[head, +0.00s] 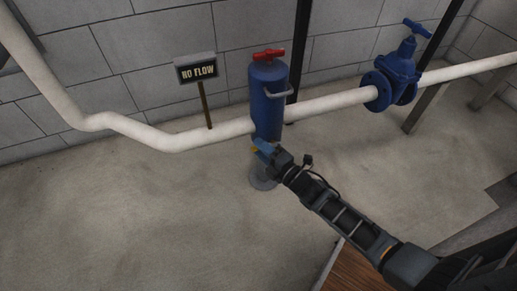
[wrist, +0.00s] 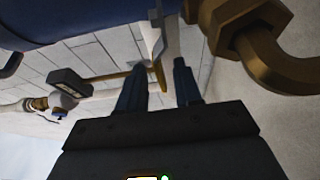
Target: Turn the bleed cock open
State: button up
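The bleed cock's brass fitting, a hex body with a curved spout (wrist: 272,42), fills the upper right of the wrist view. A thin pale lever with a brass-coloured edge (wrist: 153,42) hangs from the top middle and reaches between my fingertips. In the head view a small brass bit (head: 255,150) shows low on the blue cylinder (head: 268,105), mostly hidden by my gripper (head: 263,146). In the wrist view my gripper (wrist: 160,75) is open, its two dark fingers apart on either side of the lever. I cannot tell whether either finger touches it.
The cylinder has a red top handle (head: 268,54) and a side grip. A white pipe (head: 335,105) runs past it to a blue gate valve (head: 392,78). The floor at left is clear.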

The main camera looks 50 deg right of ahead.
jog(key=shift+w+d, duration=0.15)
jog(key=shift+w, duration=0.5)
grip_shut()
jog(key=shift+r, duration=0.1)
